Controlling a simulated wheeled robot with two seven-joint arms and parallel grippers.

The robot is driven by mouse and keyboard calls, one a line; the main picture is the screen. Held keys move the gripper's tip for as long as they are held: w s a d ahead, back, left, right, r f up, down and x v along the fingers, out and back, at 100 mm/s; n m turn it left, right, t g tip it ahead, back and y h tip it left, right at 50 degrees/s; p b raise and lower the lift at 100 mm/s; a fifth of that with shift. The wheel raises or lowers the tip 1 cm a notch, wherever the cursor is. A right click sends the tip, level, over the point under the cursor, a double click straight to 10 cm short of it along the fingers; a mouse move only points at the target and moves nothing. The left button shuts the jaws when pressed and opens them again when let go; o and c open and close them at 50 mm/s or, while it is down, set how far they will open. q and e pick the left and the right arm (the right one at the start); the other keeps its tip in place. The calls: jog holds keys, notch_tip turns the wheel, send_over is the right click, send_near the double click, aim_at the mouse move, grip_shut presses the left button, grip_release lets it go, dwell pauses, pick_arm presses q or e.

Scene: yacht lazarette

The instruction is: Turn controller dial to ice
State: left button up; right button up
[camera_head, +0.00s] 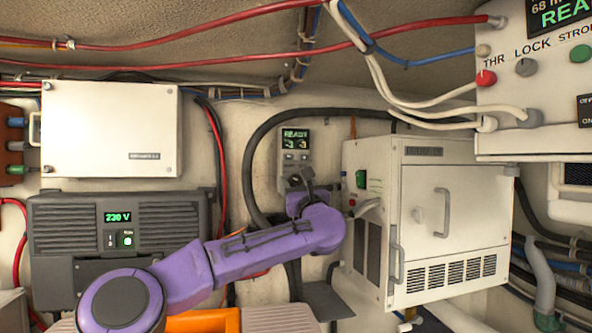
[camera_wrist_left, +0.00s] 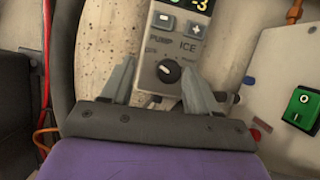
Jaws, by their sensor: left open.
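My left gripper (camera_wrist_left: 159,64) is open, with one grey finger on each side of the dial. I cannot tell whether either finger touches it. In the head view my left gripper (camera_head: 299,185) covers the controller's lower part. My right gripper is not visible.
A white cabinet (camera_head: 460,200) with handles and a green switch (camera_head: 361,179) stands close to the right. A black hose (camera_head: 250,165) loops around the controller. A grey inverter unit (camera_head: 160,222) and a white box (camera_head: 110,130) are to the left. Cables run overhead.

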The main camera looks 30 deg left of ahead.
aim_at(301, 185)
pick_arm(q)
jog(key=w, duration=0.2)
jog(key=w+f, duration=0.1)
jog(key=shift+w+a, duration=0.2)
jog(key=shift+a, duration=0.15)
jog(key=shift+s+r, duration=0.25)
jog(key=shift+s, duration=0.35)
jog(key=shift+c, duration=1.2)
jog(key=c, duration=0.6)
jog(key=shift+c, duration=1)
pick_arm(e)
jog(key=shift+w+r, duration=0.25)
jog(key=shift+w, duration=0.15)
pick_arm(q)
jog(key=shift+m, duration=0.3)
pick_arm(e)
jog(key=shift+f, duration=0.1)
